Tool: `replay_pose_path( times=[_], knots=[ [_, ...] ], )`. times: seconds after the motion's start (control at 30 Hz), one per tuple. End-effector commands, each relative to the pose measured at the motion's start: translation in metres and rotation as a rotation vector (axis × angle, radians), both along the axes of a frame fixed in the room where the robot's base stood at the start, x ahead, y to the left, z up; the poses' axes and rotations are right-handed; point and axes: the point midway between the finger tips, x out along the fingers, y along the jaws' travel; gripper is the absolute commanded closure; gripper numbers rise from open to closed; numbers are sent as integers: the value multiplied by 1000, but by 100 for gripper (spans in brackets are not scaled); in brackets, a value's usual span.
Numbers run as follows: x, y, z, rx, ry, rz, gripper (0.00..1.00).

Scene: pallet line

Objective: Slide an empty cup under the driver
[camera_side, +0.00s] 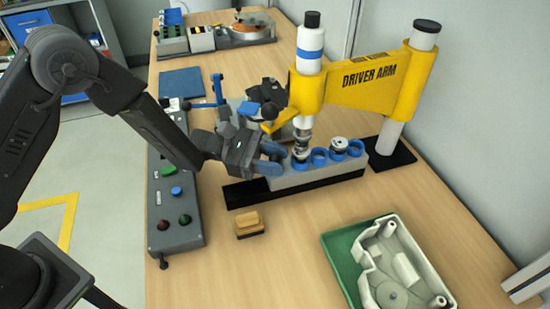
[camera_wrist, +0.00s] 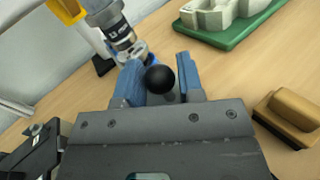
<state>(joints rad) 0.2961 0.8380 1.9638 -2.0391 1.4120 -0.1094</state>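A grey block (camera_side: 325,174) with a row of blue-rimmed cups stands on a black rail. A silver part fills one cup (camera_side: 339,146); the cup to its left (camera_side: 319,157) looks open and empty. The driver (camera_side: 302,135) hangs from the yellow driver arm (camera_side: 350,88) over the left part of the row. I cannot tell what its tip touches. My gripper (camera_side: 268,160) is at the block's left end. In the wrist view, its blue fingers (camera_wrist: 160,75) lie close against both sides of a round black knob (camera_wrist: 160,79), with the driver (camera_wrist: 118,32) just beyond.
A wooden-topped block (camera_side: 250,224) lies in front of the rail. A green tray with a grey casting (camera_side: 341,263) is at the front right. A button panel (camera_side: 178,200) runs along the left table edge. The table between panel and tray is mostly clear.

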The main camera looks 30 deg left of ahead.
Motion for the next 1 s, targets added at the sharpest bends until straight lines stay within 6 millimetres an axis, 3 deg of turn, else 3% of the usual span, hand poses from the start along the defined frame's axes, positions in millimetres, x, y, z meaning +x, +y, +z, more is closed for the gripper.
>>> replay_pose_path(
  times=[0.37, 0.57, 0.8, 1.0],
  knots=[
    [0, 0, 0, 0, 0, 0, 100],
    [-1, 2, 0, 0, 0, 0, 100],
    [-25, 26, 0, 1, 0, 1, 100],
    [-32, 33, 0, 0, -1, 1, 100]
  ],
)
